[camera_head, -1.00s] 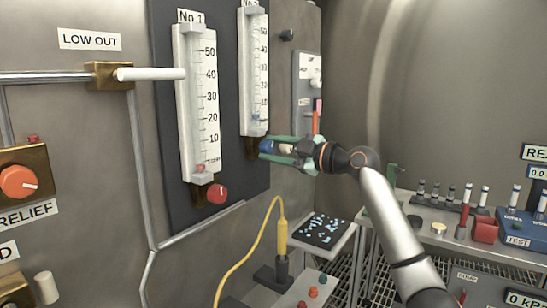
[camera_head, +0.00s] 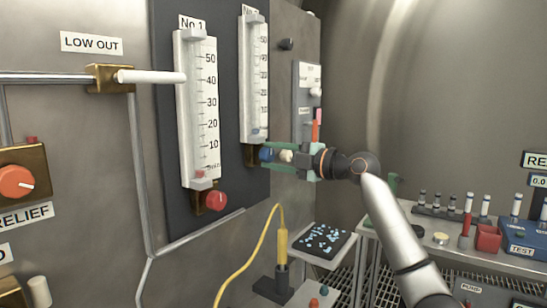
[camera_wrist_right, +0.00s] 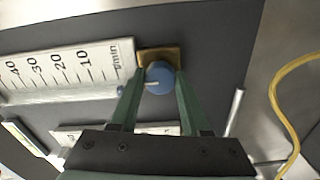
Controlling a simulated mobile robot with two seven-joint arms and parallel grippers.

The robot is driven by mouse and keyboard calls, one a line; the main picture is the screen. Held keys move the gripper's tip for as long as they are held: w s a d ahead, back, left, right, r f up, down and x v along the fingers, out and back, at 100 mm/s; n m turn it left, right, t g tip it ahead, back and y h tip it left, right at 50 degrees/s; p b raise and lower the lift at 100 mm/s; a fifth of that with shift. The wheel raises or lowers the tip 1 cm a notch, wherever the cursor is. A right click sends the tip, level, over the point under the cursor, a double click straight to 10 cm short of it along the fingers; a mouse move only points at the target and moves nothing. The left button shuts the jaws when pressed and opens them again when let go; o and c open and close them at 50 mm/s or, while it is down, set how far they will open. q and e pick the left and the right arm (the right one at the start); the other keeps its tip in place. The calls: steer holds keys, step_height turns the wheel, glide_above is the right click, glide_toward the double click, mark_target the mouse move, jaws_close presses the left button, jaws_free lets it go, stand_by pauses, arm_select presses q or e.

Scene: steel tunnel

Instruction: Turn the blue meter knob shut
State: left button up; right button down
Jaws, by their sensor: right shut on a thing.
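The blue knob (camera_head: 267,154) is at the foot of the right-hand flow meter (camera_head: 254,80), on a brass block (camera_head: 250,155). My right gripper (camera_head: 272,157) comes from the right, its green fingers closed on either side of the knob. In the right wrist view the blue knob (camera_wrist_right: 160,78) sits between the fingertips (camera_wrist_right: 160,92), with a short white mark on its face. The blue float (camera_head: 256,132) of this meter is low in the tube, below the 10 mark. My left gripper is out of view.
The No. 1 meter (camera_head: 197,110) with its red knob (camera_head: 215,200) stands to the left. Below are a yellow cable tool (camera_head: 282,245) and a small tray (camera_head: 323,238). A bench (camera_head: 450,245) with vials is at the right.

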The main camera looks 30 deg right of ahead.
steer(key=shift+c, duration=1.9)
jaws_free()
steer(key=shift+s, duration=0.1)
steer(key=b+v, duration=0.3)
steer(key=v, duration=0.9)
steer(key=shift+s, duration=0.15)
